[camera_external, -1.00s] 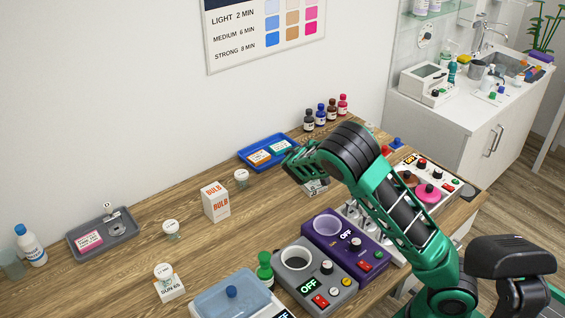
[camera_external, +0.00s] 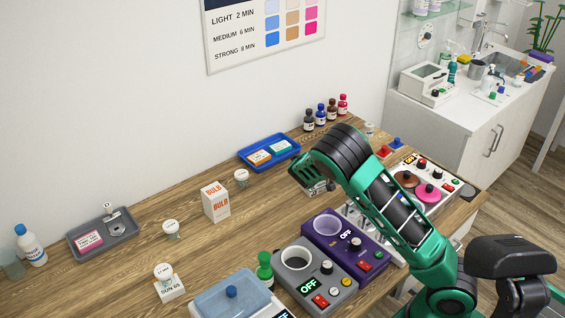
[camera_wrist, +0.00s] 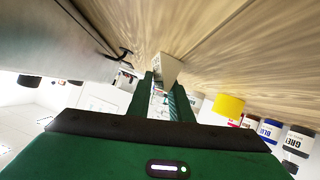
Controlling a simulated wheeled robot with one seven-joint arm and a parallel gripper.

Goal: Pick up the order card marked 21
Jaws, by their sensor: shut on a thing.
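A pink-and-white card (camera_external: 89,239) lies in the grey tray (camera_external: 122,228) at left. Their marks are too small to read.
Near my arm are the purple device (camera_external: 318,215) and the grey device (camera_external: 290,240). A bulb box (camera_external: 215,203) and small lidded jars (camera_external: 171,229) stand to the left. Several bottles (camera_external: 321,113) line the back.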

